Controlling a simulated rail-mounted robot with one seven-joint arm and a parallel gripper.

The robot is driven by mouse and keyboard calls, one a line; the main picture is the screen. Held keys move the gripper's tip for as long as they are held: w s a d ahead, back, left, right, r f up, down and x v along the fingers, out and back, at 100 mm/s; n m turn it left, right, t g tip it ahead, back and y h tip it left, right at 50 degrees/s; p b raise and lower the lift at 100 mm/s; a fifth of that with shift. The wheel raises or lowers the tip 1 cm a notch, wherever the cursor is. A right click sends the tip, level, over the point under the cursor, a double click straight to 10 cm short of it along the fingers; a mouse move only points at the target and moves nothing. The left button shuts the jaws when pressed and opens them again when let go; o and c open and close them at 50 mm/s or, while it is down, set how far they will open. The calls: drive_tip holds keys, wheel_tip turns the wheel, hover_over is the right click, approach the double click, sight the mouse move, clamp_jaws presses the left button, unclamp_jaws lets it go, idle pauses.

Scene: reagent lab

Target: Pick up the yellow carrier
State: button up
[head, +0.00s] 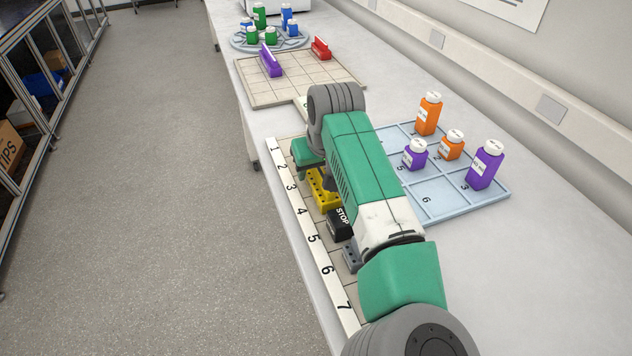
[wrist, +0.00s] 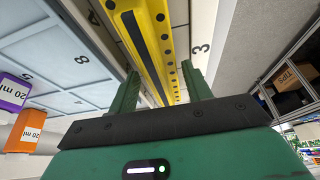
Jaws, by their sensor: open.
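The yellow carrier (head: 321,193) is a long narrow bar with dark round holes. It lies on the numbered deck near the 3 mark, partly hidden by my arm in the head view. In the wrist view the carrier (wrist: 152,40) runs from the top edge down between the two green fingers of my gripper (wrist: 161,72). My gripper is open, with one finger on each side of the carrier. Whether the fingers touch it cannot be told. In the head view only a green part of my gripper shows at the carrier's far end.
A black STOP block (head: 340,224) and a grey carrier (head: 350,257) sit nearer on the deck (head: 312,238). A blue-grey tray (head: 440,202) with orange and purple bottles stands to the right. Purple (head: 270,62) and red (head: 320,48) carriers are on a beige grid behind.

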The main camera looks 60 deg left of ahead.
drive_tip(key=shift+x, duration=0.85)
drive_tip(key=shift+a+r, duration=0.1)
